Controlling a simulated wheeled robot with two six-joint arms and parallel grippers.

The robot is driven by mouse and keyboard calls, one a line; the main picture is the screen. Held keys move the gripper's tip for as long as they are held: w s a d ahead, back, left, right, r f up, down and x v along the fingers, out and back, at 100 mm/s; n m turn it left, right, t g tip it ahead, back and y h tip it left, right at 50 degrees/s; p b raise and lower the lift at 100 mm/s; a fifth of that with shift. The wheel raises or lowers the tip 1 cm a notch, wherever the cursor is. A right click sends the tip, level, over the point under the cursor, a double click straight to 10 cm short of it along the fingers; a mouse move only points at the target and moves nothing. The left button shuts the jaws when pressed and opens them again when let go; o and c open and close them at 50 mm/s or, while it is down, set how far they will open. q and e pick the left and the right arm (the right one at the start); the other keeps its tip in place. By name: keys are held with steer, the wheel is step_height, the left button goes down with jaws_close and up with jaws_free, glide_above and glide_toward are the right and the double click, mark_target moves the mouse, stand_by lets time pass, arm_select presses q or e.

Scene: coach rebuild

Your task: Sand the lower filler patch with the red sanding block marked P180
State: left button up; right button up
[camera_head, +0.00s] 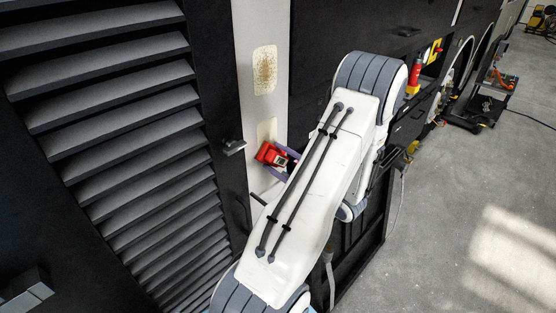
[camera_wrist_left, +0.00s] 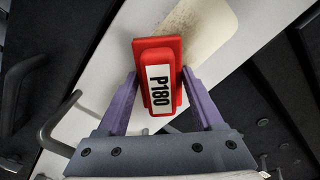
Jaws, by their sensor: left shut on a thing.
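The red sanding block (camera_head: 270,154) shows its white P180 label in the left wrist view (camera_wrist_left: 158,48). My left gripper (camera_wrist_left: 160,82), with purple fingers, is shut on its sides; in the head view the gripper (camera_head: 284,160) is partly hidden by my arm. The lower filler patch (camera_head: 266,131) is a cream area on the white panel, just above the block; in the left wrist view the patch (camera_wrist_left: 211,28) lies behind the block's upper end, with brown speckles. I cannot tell whether block and patch touch. The upper filler patch (camera_head: 264,70) is speckled brown. My right gripper is out of view.
A dark louvred panel (camera_head: 110,110) fills the left, with a black handle (camera_head: 234,147) near the white panel (camera_head: 244,40). Dark side panels stand right of it. A red extinguisher (camera_head: 415,79) and a cart (camera_head: 487,105) are farther off. Grey floor (camera_head: 450,190) at right is open.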

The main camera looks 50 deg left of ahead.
mark_target(266, 135)
arm_select(q)
steer(key=shift+s+f, duration=0.1)
steer(key=shift+s, duration=0.05)
steer(key=shift+a+r+p, duration=0.1)
steer(key=shift+r+p, duration=1.15)
steer(key=shift+r, duration=1)
steer(key=shift+r+p, duration=2.05)
steer(key=shift+r, duration=1.4)
steer(key=shift+f+b, duration=0.15)
steer(key=shift+b, duration=0.2)
step_height(266, 135, down, 4)
steer(key=b, duration=0.4)
steer(key=shift+s+f+b, duration=0.1)
steer(key=shift+f+b, duration=0.15)
steer(key=shift+b, duration=0.05)
step_height(266, 135, down, 7)
steer(key=b, duration=0.7)
steer(key=shift+r, duration=0.25)
